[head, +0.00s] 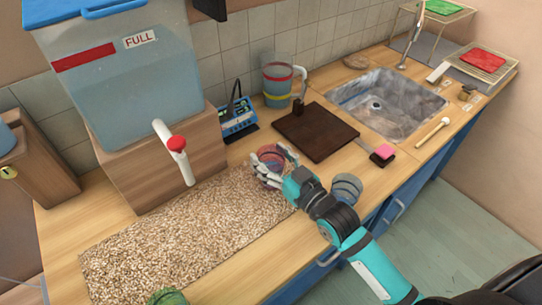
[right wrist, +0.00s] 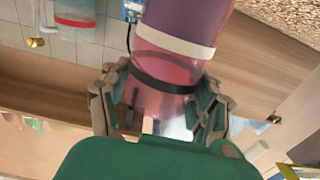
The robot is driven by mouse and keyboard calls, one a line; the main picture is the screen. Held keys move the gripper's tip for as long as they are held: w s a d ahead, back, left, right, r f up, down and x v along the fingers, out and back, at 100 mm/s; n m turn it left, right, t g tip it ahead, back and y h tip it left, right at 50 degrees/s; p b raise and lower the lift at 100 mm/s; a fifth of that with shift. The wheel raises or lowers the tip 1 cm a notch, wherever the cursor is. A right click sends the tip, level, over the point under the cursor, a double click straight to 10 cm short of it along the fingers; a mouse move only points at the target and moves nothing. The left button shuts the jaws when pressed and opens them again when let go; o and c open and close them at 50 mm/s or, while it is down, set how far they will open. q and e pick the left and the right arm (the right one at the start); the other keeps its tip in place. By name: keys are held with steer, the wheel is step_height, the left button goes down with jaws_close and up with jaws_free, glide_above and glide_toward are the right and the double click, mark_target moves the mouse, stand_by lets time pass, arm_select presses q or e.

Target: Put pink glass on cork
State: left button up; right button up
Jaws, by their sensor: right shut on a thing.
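The pink glass (head: 270,154) is held in my right gripper (head: 272,170) near the right end of the cork. In the right wrist view the pink glass (right wrist: 172,62) shows a black band and a white band, with the fingers closed on both sides of it. The cork (head: 180,238) is a long speckled mat lying on the wooden counter. I cannot tell whether the glass touches the cork or hangs above it. My left gripper is not in view.
A blue-grey glass (head: 346,186) stands right of my gripper, close to my arm. A green glass (head: 167,298) is at the cork's near edge. A large tank (head: 120,75) with a red-capped spout (head: 177,145) stands behind. A dark board (head: 315,132) and sink (head: 385,103) lie to the right.

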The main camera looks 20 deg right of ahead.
steer(key=shift+r, duration=0.1)
steer(key=o, duration=1.1)
steer(key=shift+f, duration=0.2)
steer(key=o, duration=0.4)
steer(key=shift+c, duration=0.2)
steer(key=shift+r, duration=0.1)
steer(key=b+v, duration=0.1)
steer(key=v, duration=0.6)
steer(key=shift+s+r, duration=0.1)
steer(key=shift+s, duration=0.15)
steer(key=shift+r, duration=0.1)
